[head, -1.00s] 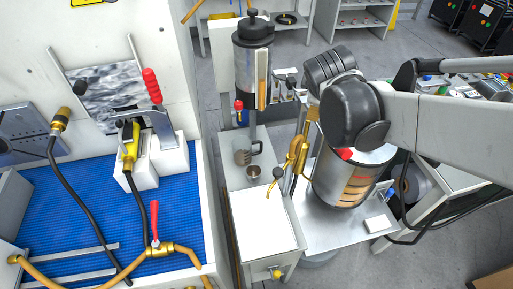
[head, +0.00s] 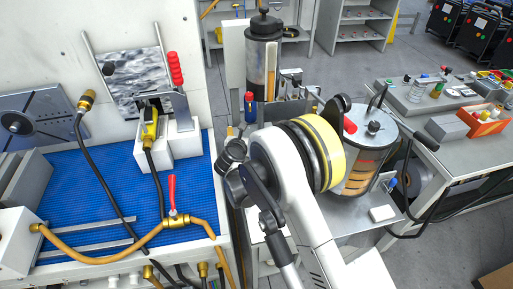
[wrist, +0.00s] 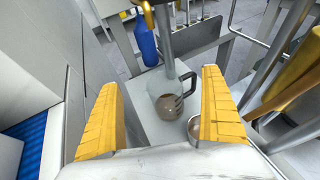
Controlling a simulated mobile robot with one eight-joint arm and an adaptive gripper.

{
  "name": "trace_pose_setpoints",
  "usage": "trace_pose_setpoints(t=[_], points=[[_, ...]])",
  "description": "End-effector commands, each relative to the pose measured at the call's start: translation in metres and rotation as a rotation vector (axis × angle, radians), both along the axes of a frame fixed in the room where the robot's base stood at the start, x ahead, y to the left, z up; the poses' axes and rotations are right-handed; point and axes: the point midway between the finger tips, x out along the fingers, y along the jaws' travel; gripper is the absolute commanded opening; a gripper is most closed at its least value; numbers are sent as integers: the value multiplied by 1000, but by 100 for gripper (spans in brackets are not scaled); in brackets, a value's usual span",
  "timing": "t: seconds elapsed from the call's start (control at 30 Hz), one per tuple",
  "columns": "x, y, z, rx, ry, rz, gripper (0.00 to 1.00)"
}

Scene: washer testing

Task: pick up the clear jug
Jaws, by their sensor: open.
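The clear jug (wrist: 165,98) stands upright on a light grey surface in the wrist view. It has a dark handle on its right side, and its lower part looks brownish. My gripper (wrist: 158,105) is open, with one yellow finger to the left and one to the right in the picture. The jug shows in the gap between the fingers, farther off, and nothing is held. In the head view my arm hides the jug and the gripper's fingertips.
A metal cup (wrist: 194,128) stands close to the jug's right, partly behind the right finger. A blue bottle (wrist: 146,42) is behind the jug. A metal canister (head: 366,150) stands right of my arm. The blue-matted bench (head: 90,185) is to the left.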

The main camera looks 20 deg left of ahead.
Motion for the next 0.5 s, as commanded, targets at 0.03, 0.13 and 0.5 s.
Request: trace_pose_setpoints(t=[0.03, 0.13, 0.5], points=[[0, 0, -16, 1, 0, -1, 94], [0, -1, -41, 2, 1, -2, 94], [24, 3, -72, 5, 2, -3, 94]])
